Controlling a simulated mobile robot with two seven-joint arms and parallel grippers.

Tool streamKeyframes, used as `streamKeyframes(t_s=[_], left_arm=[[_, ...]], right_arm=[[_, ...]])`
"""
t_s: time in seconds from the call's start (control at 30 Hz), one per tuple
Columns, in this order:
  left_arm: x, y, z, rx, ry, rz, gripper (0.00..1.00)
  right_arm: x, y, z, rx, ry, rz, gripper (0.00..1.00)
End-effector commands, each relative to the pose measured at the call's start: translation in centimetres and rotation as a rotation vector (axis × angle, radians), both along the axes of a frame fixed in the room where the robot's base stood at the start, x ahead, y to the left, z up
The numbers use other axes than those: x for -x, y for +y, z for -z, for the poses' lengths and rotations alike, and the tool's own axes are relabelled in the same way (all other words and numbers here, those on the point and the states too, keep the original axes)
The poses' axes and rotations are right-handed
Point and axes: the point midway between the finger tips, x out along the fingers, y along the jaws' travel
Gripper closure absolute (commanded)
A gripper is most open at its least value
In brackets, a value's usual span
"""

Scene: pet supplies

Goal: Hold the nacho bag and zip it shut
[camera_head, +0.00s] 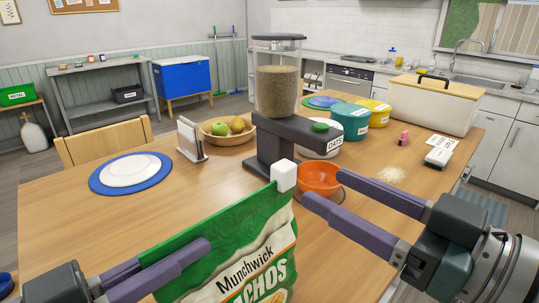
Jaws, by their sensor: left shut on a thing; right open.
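The green nacho bag (235,255), marked "Munchwick" and "nachos", stands upright at the bottom middle of the head view. Its lower part is cut off by the frame. A white block-like zip slider (284,175) sits at the top right corner of the bag. My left gripper (174,252) is shut on the bag's left side, near its top edge. My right gripper (322,187) is open and empty, its fingertips just right of the slider and apart from it. Whether the bag's top is sealed cannot be told.
Behind the bag stands a dispenser (276,92) on a dark base. An orange bowl (318,178) is close by the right fingertips. A fruit bowl (228,130), napkin holder (190,139), plates (131,170), canisters (350,120) and a large bin (434,103) occupy the wooden table (60,225).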

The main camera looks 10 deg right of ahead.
Motion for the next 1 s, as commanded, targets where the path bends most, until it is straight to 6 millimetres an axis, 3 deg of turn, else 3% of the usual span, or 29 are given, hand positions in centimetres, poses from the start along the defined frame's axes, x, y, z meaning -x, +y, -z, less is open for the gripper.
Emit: streamKeyframes(t_s=[0.5, 0.7, 1.0], left_arm=[[0.0, 0.0, 0.0, -0.001, 0.001, 0.000, 1.00], [0.0, 0.0, 0.0, -0.001, 0.001, 0.000, 1.00], [0.0, 0.0, 0.0, -0.001, 0.001, 0.000, 1.00]], right_arm=[[-7.7, 5.8, -0.1, 0.000, -0.002, 0.001, 0.35], [-8.9, 6.8, -0.1, 0.000, -0.001, 0.000, 0.35], [-9.0, 6.9, -0.1, 0.001, -0.001, 0.000, 0.35]])
